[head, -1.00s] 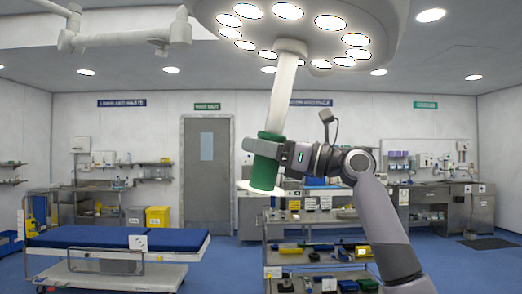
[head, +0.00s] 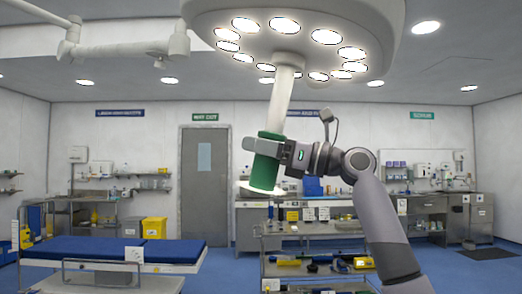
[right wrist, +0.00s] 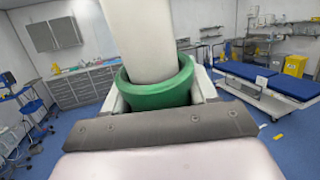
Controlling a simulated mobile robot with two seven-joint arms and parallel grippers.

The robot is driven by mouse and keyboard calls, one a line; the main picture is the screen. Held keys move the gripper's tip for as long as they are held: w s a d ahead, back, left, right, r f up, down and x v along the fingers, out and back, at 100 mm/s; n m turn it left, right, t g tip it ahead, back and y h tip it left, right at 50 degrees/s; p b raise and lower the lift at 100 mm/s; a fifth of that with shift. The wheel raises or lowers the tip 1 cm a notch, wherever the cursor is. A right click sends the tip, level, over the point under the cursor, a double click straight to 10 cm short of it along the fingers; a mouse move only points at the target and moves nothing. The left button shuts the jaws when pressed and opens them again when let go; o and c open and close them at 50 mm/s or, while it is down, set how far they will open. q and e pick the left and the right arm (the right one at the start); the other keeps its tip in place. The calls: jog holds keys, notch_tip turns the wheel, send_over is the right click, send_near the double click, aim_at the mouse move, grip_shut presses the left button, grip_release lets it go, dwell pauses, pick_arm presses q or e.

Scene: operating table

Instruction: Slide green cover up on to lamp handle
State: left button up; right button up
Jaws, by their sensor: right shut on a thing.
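A length of bare handle shows between the lamp and the cover's top rim. My right gripper (head: 256,146) is shut around the cover's upper part from the right. In the right wrist view, the cover (right wrist: 157,94) rings the handle (right wrist: 148,40). The handle's lower end is hidden. My left gripper is not in view.
A trolley (head: 318,270) with several tools stands below on the right. A bed with blue padding (head: 120,250) stands at the lower left. Room is free around the cover and handle on the left.

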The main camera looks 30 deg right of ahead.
aim_at(273, 105)
jog(key=shift+s+d+r, duration=0.15)
jog(key=shift+s+r, duration=0.1)
jog(key=shift+r, duration=1.05)
jog(key=shift+s+d+r, duration=0.2)
jog(key=shift+s+r, duration=0.1)
jog(key=shift+r, duration=1)
jog(key=shift+s+d+r, duration=0.15)
jog(key=shift+s+r, duration=0.1)
jog(key=shift+r, duration=1.05)
jog(key=shift+r, duration=0.35)
jog(key=o, duration=1.1)
jog(key=shift+s, duration=0.1)
jog(key=shift+s+d+f, duration=0.1)
jog(key=shift+d+f, duration=0.05)
jog(key=b+v, duration=0.2)
jog(key=v, duration=0.4)
jog(key=shift+s+d, duration=0.25)
jog(key=shift+s, duration=0.1)
